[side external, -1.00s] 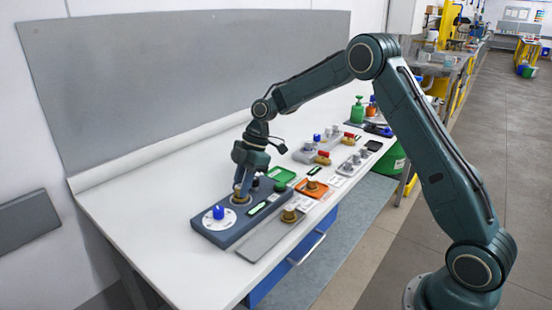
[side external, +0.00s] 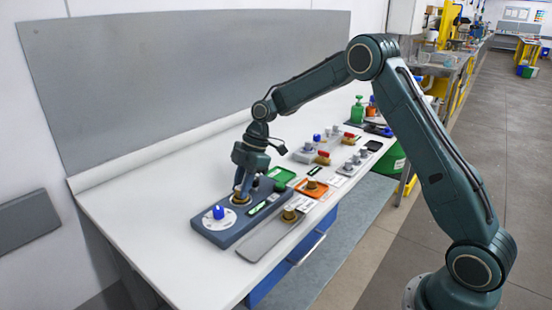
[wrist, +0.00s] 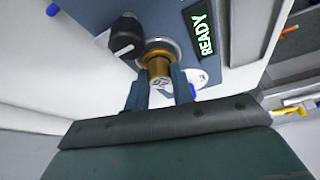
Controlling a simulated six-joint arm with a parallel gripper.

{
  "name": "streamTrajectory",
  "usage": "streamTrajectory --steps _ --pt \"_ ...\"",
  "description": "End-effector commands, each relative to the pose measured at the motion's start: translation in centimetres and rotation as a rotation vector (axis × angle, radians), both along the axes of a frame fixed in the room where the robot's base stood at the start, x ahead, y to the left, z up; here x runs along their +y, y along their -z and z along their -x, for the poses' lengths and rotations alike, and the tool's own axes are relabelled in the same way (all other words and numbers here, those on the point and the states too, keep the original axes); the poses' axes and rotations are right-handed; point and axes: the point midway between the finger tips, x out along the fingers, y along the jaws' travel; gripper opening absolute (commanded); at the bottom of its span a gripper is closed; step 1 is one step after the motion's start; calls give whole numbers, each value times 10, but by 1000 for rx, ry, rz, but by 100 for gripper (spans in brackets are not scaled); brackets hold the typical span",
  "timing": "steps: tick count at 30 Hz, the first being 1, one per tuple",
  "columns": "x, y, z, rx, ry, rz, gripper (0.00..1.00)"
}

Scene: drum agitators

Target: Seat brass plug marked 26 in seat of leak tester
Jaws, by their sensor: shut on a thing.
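The leak tester (side external: 222,237) is a slate-blue box at the front of the bench, with a blue-knobbed white dial. Its seat (wrist: 158,44) shows as a pale metal ring in the wrist view. The brass plug marked 26 (wrist: 159,67) is between my fingers, its mark upside down in the wrist view. My gripper (side external: 240,195) is shut on the plug, pointing down at the seat; it also shows in the wrist view (wrist: 161,88). The plug's lower end meets the ring in the picture; how deep it sits is hidden.
A black knob (wrist: 126,37) stands close beside the seat, and a display (wrist: 201,34) reads READY. A grey tray (side external: 262,240) with a brass plug lies in front. An orange tray (side external: 326,190) and a green tray (side external: 285,173) are to the right. The bench's left end is clear.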

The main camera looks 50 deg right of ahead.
Motion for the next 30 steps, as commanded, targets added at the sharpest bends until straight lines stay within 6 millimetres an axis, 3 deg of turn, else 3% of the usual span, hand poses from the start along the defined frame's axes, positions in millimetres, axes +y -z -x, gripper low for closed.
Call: streamTrajectory --steps 23,24,27,30 --pt "0 4 0 -1 0 0 0" --pt "0 4 0 -1 0 0 32" --pt "0 4 0 -1 0 0 50" --pt "0 4 0 0 0 0 50"
